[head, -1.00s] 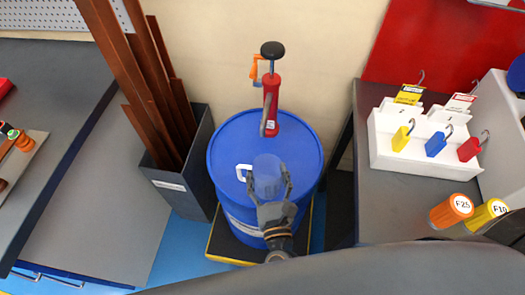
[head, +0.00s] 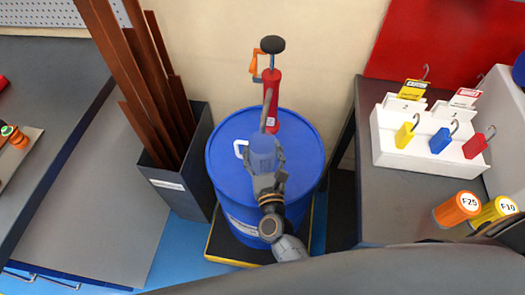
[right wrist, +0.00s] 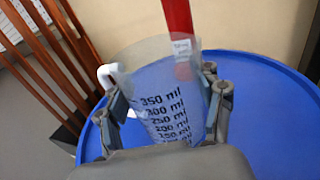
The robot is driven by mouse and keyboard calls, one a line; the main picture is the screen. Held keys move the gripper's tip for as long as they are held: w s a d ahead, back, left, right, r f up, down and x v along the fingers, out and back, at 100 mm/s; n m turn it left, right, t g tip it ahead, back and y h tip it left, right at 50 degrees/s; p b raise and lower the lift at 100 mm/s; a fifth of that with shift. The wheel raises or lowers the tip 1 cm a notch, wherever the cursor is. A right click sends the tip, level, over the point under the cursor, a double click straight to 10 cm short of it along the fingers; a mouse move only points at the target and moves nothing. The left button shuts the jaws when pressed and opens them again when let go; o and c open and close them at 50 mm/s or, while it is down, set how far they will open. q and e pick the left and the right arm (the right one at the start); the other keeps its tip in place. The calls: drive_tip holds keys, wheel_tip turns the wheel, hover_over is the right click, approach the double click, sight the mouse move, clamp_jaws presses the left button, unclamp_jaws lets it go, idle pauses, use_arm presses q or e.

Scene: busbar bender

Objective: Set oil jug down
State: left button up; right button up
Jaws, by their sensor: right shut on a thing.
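The oil jug (head: 262,144) is a clear measuring jug with a white handle (head: 239,148). In the right wrist view the jug (right wrist: 165,98) shows black ml marks and looks upright. My right gripper (head: 264,158) is shut on its sides, with one finger pad on each side. The jug is over the lid of the blue drum (head: 225,165), close to the spout of the red hand pump (head: 271,90). I cannot tell whether its base touches the lid; the base is hidden by my gripper. My left gripper is not in view.
A grey bin (head: 180,195) of copper-brown bars stands left of the drum. At right, a grey bench (head: 395,205) holds a white padlock rack (head: 400,155) and orange and yellow cylinders (head: 457,208). The wall is close behind the drum.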

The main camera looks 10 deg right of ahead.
drive_tip(key=shift+f, duration=0.1)
drive_tip(key=o, duration=1.3)
drive_tip(key=shift+r, duration=0.3)
drive_tip(key=s, duration=0.3)
drive_tip(key=s+b, duration=0.1)
drive_tip(key=s, duration=0.3)
drive_tip(key=s+a, duration=0.1)
drive_tip(key=s, duration=0.2)
drive_tip(key=shift+s+f+b, duration=0.2)
drive_tip(key=shift+s+b, duration=0.15)
drive_tip(key=shift+s, duration=0.05)
drive_tip(key=shift+s+r, duration=0.1)
drive_tip(key=shift+s, duration=0.55)
